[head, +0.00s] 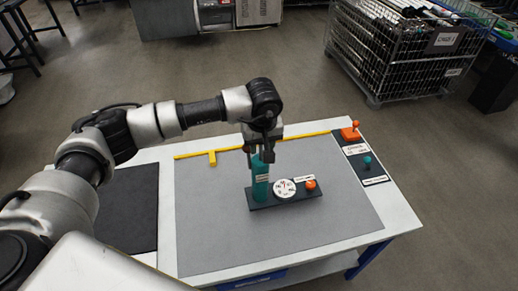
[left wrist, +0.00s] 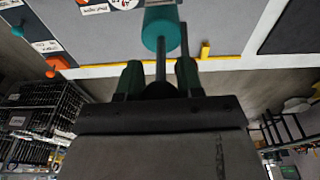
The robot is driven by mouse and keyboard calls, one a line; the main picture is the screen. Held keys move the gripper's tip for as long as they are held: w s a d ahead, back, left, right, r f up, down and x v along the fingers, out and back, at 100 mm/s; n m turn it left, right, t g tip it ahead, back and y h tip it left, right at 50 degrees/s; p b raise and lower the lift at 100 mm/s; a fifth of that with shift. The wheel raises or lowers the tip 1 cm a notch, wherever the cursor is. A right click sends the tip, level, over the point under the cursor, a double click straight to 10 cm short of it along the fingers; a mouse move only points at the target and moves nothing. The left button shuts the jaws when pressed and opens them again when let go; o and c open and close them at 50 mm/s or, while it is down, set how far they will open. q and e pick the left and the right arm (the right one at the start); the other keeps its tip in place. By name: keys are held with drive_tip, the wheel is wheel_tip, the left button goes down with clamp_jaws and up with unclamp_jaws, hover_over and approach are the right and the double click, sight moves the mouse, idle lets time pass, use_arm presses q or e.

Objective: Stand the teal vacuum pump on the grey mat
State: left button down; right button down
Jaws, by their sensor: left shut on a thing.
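The teal vacuum pump (head: 261,180) has an upright teal cylinder on a dark base plate, with a white round gauge and an orange knob beside it. It stands upright at the middle of the grey mat (head: 225,240); its base looks level and at the mat, though I cannot tell for certain whether it touches. My left gripper (head: 262,156) is above the cylinder, pointing down, shut on the pump's top rod. In the left wrist view the teal cylinder (left wrist: 160,30) lies just beyond the fingers (left wrist: 160,77), with the thin grey rod between them. My right gripper is not in view.
A yellow tube (head: 228,149) with a side branch runs along the mat's back edge. A dark panel (head: 360,160) with an orange lever and a teal knob lies at the table's right. A black mat (head: 130,205) lies left. A wire cart (head: 400,60) stands behind on the floor.

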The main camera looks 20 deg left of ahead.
sight(259, 159)
use_arm(q)
drive_tip(key=shift+a+f, duration=0.1)
drive_tip(key=shift+a, duration=0.15)
drive_tip(key=shift+f, duration=0.25)
wheel_tip(259, 159, down, 3)
drive_tip(key=shift+f+p, duration=0.15)
drive_tip(key=shift+p, duration=0.9)
drive_tip(key=shift+f, duration=0.15)
drive_tip(key=c, duration=0.7)
unclamp_jaws()
drive_tip(key=r+b, duration=0.1)
drive_tip(key=r, duration=0.2)
drive_tip(key=s+r+b, duration=0.1)
drive_tip(key=r+b, duration=0.1)
drive_tip(key=r, duration=0.2)
drive_tip(key=r+b, duration=0.1)
drive_tip(key=r, duration=0.2)
drive_tip(key=shift+s+d+r, duration=0.25)
drive_tip(key=shift+d, duration=0.15)
drive_tip(key=shift+s+r+b, duration=0.15)
drive_tip(key=shift+r+b, duration=0.2)
drive_tip(key=shift+r, duration=0.3)
